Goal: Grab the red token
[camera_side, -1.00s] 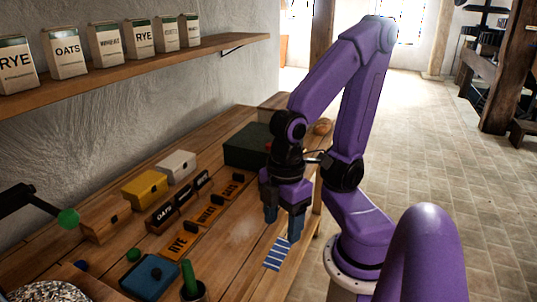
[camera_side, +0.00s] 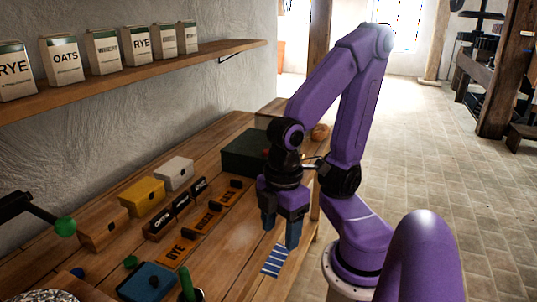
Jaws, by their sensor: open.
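I cannot clearly make out a red token. A small red spot (camera_side: 266,152) shows at the right end of the dark green box, partly hidden behind my arm, and I cannot tell what it is. My gripper (camera_side: 280,231) points down above the bench, open and empty between its blue fingers. It is nearer the camera than the red spot and just beyond the blue-and-white striped cloth (camera_side: 273,261).
The dark green box (camera_side: 243,152) stands at the back of the bench. Yellow (camera_side: 143,196), white and wooden boxes line the wall side. Orange label blocks, one reading RYE (camera_side: 177,253), lie mid-bench. A blue box (camera_side: 148,282) is in front. A shelf of cartons hangs above.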

